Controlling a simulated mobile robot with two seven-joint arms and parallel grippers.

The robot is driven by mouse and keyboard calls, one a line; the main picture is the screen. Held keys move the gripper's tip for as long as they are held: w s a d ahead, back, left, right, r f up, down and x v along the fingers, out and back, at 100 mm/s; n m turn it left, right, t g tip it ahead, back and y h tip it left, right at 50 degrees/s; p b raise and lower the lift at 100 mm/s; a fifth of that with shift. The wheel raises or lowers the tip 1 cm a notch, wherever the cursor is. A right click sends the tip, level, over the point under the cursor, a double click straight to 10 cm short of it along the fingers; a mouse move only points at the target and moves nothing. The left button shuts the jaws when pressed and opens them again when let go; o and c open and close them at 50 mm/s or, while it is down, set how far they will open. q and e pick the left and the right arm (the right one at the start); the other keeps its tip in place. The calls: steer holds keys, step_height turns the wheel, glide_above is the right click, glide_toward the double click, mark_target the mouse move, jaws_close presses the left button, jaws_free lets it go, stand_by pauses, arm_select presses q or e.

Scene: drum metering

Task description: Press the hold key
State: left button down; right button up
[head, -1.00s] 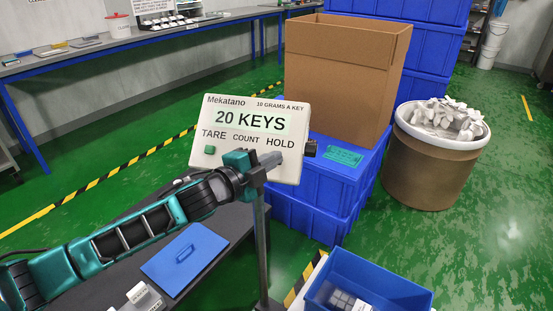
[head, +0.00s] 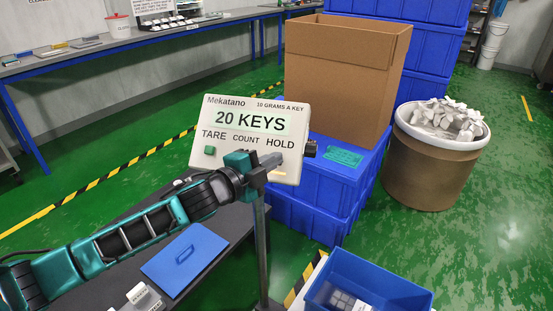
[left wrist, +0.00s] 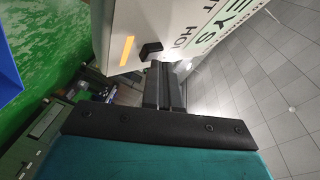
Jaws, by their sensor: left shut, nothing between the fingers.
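The white Mekatano display unit (head: 226,157) stands on a post and reads "20 KEYS". Its labels are TARE, COUNT and HOLD, with a green key (head: 209,150) under TARE. An orange bar (left wrist: 127,50) beside that key also shows in the head view (head: 280,174). My right gripper is not in view.
A blue lid (head: 184,258) lies on the dark bench below my arm. A blue bin (head: 400,294) is at the front. A cardboard box (head: 340,82) stands on blue crates behind the display, and a drum of white parts (head: 432,170) at right.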

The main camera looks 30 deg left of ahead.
arm_select(q)
steer(key=shift+s+d+r+p, duration=0.1)
steer(key=shift+s+r+p, duration=0.35)
steer(key=shift+p, duration=0.05)
steer(key=s+r+p, duration=0.1)
steer(key=p, duration=0.1)
steer(key=s+r+p, duration=0.2)
steer(key=shift+s+d+r, duration=0.25)
steer(key=shift+d+r, duration=0.05)
steer(key=shift+d, duration=0.05)
steer(key=shift+f, duration=0.1)
stand_by(0.6)
steer(key=s+d+f+n+g+y, duration=0.1)
steer(key=s+d+f+n+g, duration=0.1)
steer(key=s+f+n, duration=0.5)
steer(key=s+d+f+n+g+y, duration=0.1)
steer(key=s+d+f+n+g, duration=0.2)
steer(key=s+f, duration=0.8)
step_height(320, 180, down, 5)
steer(key=d+n, duration=0.2)
steer(key=n, duration=0.2)
steer(key=shift+s+d+r+n, duration=0.15)
steer(key=shift+s+d+n, duration=0.15)
